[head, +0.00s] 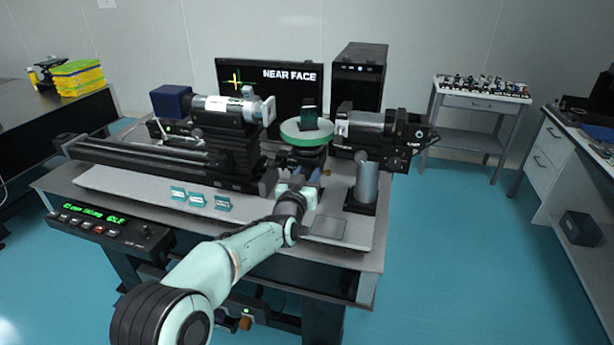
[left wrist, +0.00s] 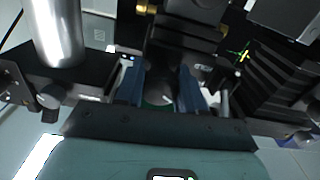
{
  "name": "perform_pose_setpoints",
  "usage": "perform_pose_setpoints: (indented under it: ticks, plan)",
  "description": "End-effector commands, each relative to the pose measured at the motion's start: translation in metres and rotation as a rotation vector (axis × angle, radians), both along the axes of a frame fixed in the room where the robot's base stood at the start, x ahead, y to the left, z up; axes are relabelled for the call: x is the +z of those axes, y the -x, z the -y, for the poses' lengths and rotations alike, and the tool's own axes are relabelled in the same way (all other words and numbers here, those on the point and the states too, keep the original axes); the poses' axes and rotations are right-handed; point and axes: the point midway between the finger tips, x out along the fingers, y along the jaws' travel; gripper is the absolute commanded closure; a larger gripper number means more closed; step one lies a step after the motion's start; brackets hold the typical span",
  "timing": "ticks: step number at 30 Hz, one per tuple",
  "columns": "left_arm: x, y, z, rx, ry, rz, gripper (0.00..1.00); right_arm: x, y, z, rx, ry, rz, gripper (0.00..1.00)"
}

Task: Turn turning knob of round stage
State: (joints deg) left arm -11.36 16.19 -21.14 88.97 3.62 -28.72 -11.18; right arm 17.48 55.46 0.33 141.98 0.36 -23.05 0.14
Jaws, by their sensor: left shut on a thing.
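The round stage (head: 306,132) stands on the optical table, with a green-rimmed disc on top and a small dark block (head: 309,116) standing on the disc. My left gripper (head: 306,172) reaches in from the front, just below the disc. In the left wrist view its two blue fingers (left wrist: 160,84) are shut on the turning knob, which is mostly hidden between them in shadow. In the head view the knob is hidden by the gripper. My right gripper is not in view.
A camera-like tube (head: 226,108) stands left of the stage and a black instrument (head: 372,131) right of it. A silver post (head: 366,183) stands close to the right of my gripper. A monitor (head: 282,78) behind reads "NEAR FACE".

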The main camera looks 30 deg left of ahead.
Motion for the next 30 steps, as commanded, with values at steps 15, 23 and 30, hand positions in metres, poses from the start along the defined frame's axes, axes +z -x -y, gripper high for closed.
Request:
perform_pose_setpoints:
  ticks: [15,23,30]
  plan:
    - [-0.0011,0.0001,-0.0005,0.000,-0.176,-0.044,0.92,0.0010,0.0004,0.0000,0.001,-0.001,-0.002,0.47]
    - [-0.0008,0.0001,-0.0004,0.000,-0.176,-0.044,0.37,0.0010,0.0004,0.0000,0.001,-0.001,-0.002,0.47]
    - [0.0003,0.0060,0.0008,0.000,-0.174,-0.042,0.37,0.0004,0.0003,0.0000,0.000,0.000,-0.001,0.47]
